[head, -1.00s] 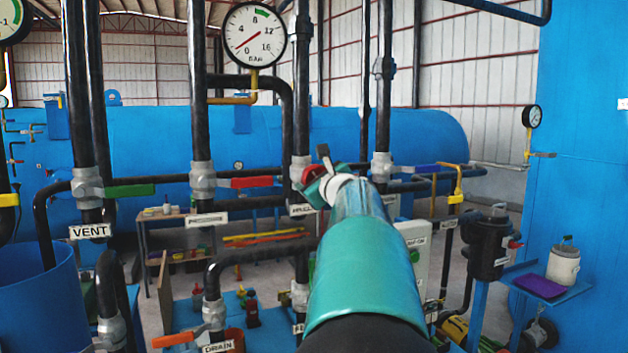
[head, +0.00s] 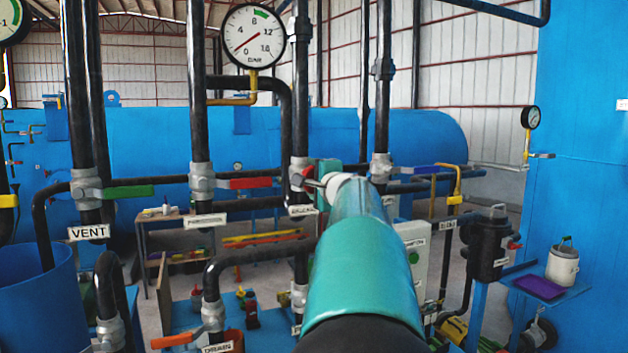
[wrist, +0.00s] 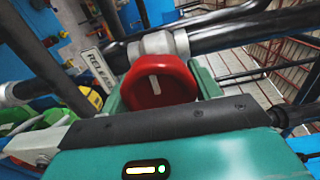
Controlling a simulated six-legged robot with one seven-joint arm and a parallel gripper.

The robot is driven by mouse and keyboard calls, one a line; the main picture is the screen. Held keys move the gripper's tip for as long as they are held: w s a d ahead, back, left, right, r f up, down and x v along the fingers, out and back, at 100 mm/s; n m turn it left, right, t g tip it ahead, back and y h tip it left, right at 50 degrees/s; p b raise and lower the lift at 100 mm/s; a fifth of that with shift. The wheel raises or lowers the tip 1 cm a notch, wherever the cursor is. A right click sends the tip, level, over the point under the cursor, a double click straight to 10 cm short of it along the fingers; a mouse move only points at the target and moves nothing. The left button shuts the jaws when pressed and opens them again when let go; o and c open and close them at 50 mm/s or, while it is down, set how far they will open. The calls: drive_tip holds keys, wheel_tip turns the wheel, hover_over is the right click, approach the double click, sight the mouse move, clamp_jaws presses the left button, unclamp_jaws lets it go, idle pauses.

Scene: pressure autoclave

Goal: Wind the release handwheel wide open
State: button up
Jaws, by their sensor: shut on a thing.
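The release handwheel (wrist: 160,84) is a red round wheel with a pale mark on its face. It fills the middle of the wrist view, in front of a grey valve body on a black pipe. The label "RELEASE" (wrist: 97,78) hangs beside it. My gripper (head: 318,186) is shut on the handwheel, its green fingers on either side of the rim. In the head view only a little red of the wheel (head: 296,182) shows; my arm and gripper hide the rest.
A red lever (head: 250,183) and a green lever (head: 128,192) stand on valves to the left. A blue lever (head: 438,168) is to the right. Black vertical pipes (head: 383,100) close in the space. A pressure gauge (head: 252,36) above reads near zero.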

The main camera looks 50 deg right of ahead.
drive_tip(key=shift+w+a+r+n, duration=0.1)
drive_tip(key=shift+r+n, duration=0.05)
drive_tip(key=shift+n, duration=4.45)
drive_tip(key=shift+a+r+n, duration=0.1)
drive_tip(key=shift+n, duration=4.5)
drive_tip(key=o, duration=1)
drive_tip(key=v, duration=1.3)
drive_tip(key=shift+s+a+f, duration=0.1)
drive_tip(key=shift+s+a, duration=0.05)
drive_tip(key=shift+s, duration=0.2)
